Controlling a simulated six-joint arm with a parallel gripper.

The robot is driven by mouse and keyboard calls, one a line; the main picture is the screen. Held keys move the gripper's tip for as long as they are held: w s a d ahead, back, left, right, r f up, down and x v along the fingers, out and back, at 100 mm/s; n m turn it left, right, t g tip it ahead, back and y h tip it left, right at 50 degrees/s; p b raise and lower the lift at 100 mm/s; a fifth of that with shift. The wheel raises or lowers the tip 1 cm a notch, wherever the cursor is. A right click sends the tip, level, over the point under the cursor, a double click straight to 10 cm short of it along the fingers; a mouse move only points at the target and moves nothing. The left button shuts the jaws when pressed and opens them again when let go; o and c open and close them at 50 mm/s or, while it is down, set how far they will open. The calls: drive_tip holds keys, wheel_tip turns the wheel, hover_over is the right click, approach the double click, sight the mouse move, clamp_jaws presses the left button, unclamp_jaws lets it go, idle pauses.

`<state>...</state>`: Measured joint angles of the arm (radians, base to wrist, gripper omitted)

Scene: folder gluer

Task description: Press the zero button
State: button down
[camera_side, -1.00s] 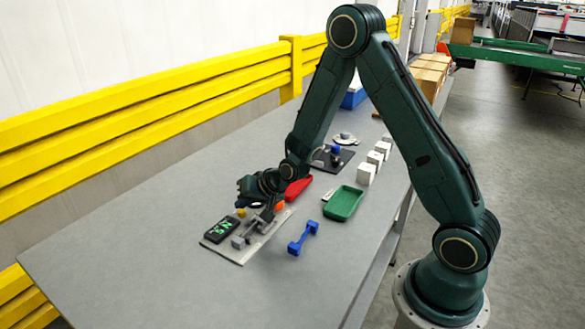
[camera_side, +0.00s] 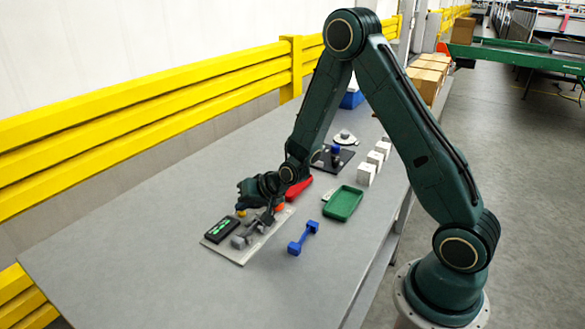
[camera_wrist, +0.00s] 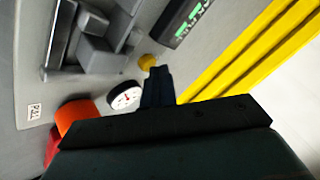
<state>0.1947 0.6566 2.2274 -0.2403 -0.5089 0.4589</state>
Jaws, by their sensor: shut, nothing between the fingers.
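A small round yellow button (camera_side: 241,212) sits on a grey plate (camera_side: 243,259) beside a black display (camera_side: 222,231) with green characters. The yellow button (camera_wrist: 147,61) and part of the display (camera_wrist: 187,18) also show in the wrist view. I see no readable label on the button. My gripper (camera_side: 241,205) is shut and empty, with its fingers pointing down over the yellow button. In the wrist view the closed fingertips (camera_wrist: 158,72) overlap the button's lower edge; I cannot tell whether they touch it.
The plate also carries a grey clamp-like fixture (camera_wrist: 95,50), a white dial (camera_wrist: 125,95) and an orange part (camera_wrist: 76,116). A blue dumbbell-shaped part (camera_side: 303,238), a green tray (camera_side: 343,204) and a red tray (camera_side: 297,189) lie nearby. The table's left end is clear.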

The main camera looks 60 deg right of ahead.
sight(246, 217)
drive_tip(key=shift+r, duration=0.1)
idle(0.4)
drive_tip(key=shift+r, duration=0.75)
drive_tip(key=shift+r, duration=2.5)
drive_tip(key=s+a+r+n+g, duration=0.2)
drive_tip(key=s+a+r+n, duration=0.15)
drive_tip(key=s+r, duration=0.95)
drive_tip(key=s+r+n, duration=0.2)
drive_tip(key=s, duration=0.7)
drive_tip(key=s+r+n+g+h, duration=0.1)
drive_tip(key=s+r+n, duration=0.1)
drive_tip(key=s, duration=0.7)
drive_tip(key=shift+s+a+r+g, duration=0.25)
drive_tip(key=shift+s+r+g, duration=0.05)
drive_tip(key=shift+r, duration=0.05)
